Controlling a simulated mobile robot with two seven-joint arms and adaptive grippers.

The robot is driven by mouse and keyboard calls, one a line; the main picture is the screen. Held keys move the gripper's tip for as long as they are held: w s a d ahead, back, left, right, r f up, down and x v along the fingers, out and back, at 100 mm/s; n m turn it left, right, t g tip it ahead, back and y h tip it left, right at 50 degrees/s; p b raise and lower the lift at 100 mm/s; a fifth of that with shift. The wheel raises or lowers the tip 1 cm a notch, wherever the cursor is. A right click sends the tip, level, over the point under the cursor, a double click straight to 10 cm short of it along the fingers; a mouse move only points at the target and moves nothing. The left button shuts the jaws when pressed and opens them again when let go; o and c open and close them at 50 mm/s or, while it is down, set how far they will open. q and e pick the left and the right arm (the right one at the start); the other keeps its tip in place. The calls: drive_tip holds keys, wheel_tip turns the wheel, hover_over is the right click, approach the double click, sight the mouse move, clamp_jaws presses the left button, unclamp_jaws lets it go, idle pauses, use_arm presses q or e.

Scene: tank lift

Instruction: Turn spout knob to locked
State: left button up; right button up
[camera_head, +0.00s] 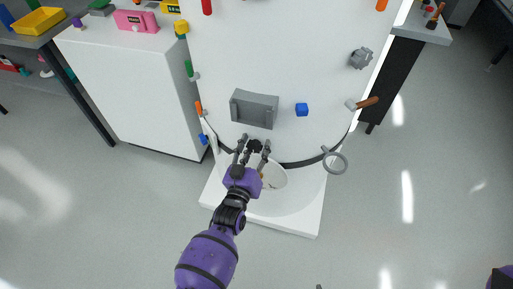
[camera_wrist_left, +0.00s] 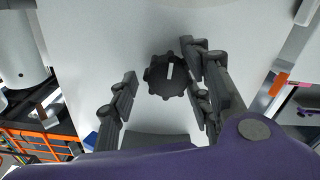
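The spout knob is a round, dark, lobed knob (camera_wrist_left: 167,77) with a white mark on its face. It sits on the white tank (camera_head: 270,60). In the head view the knob (camera_head: 254,146) shows small between my left fingertips. My left gripper (camera_head: 251,150) is open, with fingers on both sides of the knob. In the left wrist view the left gripper (camera_wrist_left: 163,95) shows gaps between its fingers and the knob, wider on the left. I cannot tell which setting the white mark points to. My right gripper is not in view.
A round pale dish (camera_head: 272,175) is below, on the white base (camera_head: 300,215). A grey ring (camera_head: 335,162) sticks out at right. The floor in front is clear.

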use_arm(q)
drive_tip(key=shift+s, duration=0.1)
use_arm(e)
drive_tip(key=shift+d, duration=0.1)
use_arm(q)
drive_tip(key=shift+s+a+f, duration=0.1)
drive_tip(key=shift+s+a, duration=0.05)
drive_tip(key=shift+s, duration=0.1)
drive_tip(key=v, duration=1.1)
drive_tip(key=shift+s, duration=0.15)
drive_tip(key=s+a+f+g+y+p, duration=0.1)
drive_tip(key=s+a+g+p, duration=0.1)
drive_tip(key=s+a, duration=0.3)
drive_tip(key=s+a+f+g+y+p, duration=0.2)
drive_tip(key=s+a, duration=0.4)
drive_tip(key=s, duration=0.7)
drive_tip(key=s+a+f+g+y+p, duration=0.1)
drive_tip(key=s+a+g+p, duration=0.3)
drive_tip(key=s, duration=0.5)
drive_tip(key=shift+s+a+f+g+y, duration=0.25)
drive_tip(key=shift+a+g+y, duration=0.25)
drive_tip(key=shift+a, duration=0.55)
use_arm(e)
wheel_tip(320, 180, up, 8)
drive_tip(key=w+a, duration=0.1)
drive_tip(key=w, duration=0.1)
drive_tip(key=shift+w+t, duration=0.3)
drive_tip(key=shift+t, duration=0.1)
